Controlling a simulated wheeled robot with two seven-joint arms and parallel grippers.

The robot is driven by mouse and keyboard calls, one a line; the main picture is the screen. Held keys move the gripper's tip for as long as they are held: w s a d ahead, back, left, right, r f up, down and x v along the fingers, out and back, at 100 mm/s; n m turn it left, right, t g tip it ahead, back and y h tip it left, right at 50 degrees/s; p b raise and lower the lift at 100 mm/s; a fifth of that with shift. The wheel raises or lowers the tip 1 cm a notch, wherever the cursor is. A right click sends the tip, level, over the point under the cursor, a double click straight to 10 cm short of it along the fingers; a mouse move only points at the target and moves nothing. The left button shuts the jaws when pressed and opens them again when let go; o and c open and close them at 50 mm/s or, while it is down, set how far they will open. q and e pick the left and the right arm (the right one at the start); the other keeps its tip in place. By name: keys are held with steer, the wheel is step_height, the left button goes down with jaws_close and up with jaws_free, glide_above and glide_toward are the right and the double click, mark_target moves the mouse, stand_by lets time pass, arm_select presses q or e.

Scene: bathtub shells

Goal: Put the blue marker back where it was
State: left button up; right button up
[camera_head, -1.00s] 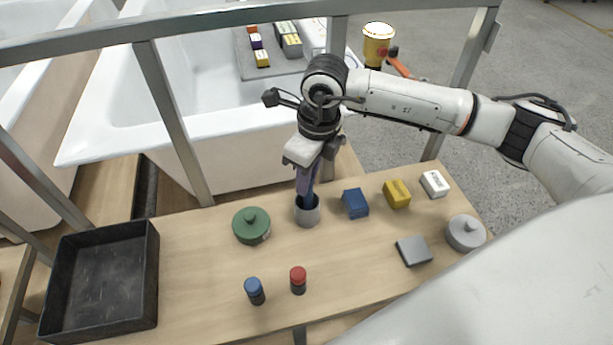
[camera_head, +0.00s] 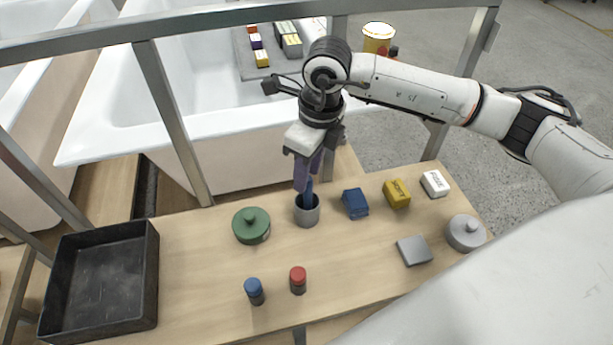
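A grey cup (camera_head: 307,214) stands on the wooden table. A slim blue marker (camera_head: 309,190) stands upright in it, its top end above the rim. My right gripper (camera_head: 302,183) points down just over the cup, its purple fingers beside and in front of the marker's upper part. The fingers overlap, so I cannot tell whether they touch or grip it. A short dark cylinder with a blue cap (camera_head: 254,291) and one with a red cap (camera_head: 298,280) stand at the front. My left gripper is not in view.
Around the cup are a green lidded pot (camera_head: 251,226), a blue block (camera_head: 355,204), a yellow block (camera_head: 397,194) and a white block (camera_head: 435,184). A grey block (camera_head: 414,250) and grey lidded pot (camera_head: 466,233) lie right. A black tray (camera_head: 100,322) is left. A metal rail (camera_head: 240,17) crosses behind.

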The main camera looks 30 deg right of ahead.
step_height(320, 180, up, 9)
steer(key=s, duration=0.1)
steer(key=shift+d+r, duration=0.2)
steer(key=shift+d, duration=0.1)
stand_by(0.4)
